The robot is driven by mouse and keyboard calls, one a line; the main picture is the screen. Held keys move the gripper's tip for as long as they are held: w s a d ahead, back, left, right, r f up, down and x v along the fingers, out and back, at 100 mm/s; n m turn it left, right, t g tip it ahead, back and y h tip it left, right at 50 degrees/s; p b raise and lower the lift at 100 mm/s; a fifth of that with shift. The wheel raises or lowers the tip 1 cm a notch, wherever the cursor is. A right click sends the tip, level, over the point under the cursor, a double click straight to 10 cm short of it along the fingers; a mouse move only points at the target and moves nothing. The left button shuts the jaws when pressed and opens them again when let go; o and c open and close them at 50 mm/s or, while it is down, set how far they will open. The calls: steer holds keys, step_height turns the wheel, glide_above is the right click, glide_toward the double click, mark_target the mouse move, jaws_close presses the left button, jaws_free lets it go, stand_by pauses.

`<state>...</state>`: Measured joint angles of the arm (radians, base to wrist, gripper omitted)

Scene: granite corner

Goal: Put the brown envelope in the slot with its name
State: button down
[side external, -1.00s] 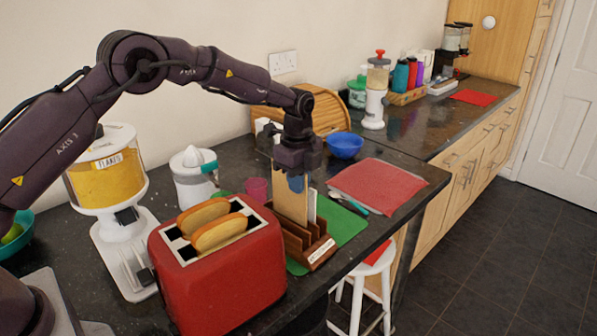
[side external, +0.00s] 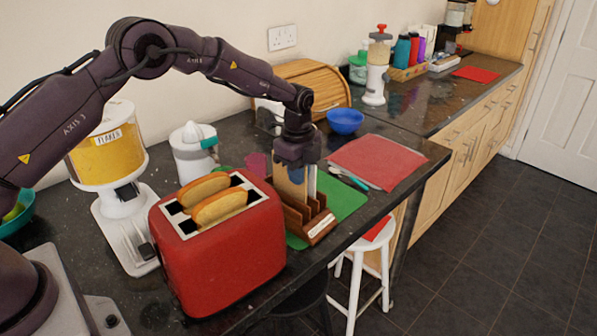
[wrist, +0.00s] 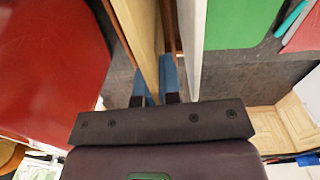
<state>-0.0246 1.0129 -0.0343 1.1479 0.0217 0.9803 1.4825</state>
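The brown envelope (side external: 288,188) stands upright in the wooden slotted rack (side external: 308,217), its lower part hidden by the dividers. My gripper (side external: 296,168) is above the rack, over the envelope's top. In the wrist view, my blue fingertips (wrist: 156,84) lie on either side of the brown envelope (wrist: 143,35) and appear shut on it. A white envelope (wrist: 191,40) stands just right of the right finger, apart from the brown one. The rack's front carries a small white label (side external: 322,225), too small to read. Whether the envelope touches the slot bottom is hidden.
The red toaster (side external: 222,245) with bread stands close to the left of the rack. A green mat (side external: 347,196) lies under and beside the rack. A red cloth (side external: 378,160) and cutlery lie to the right. A pink cup (side external: 257,164) and a white juicer (side external: 194,155) are behind.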

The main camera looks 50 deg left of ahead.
steer(key=c, duration=1.2)
jaws_free()
steer(key=shift+c, duration=0.2)
steer(key=shift+r, duration=4)
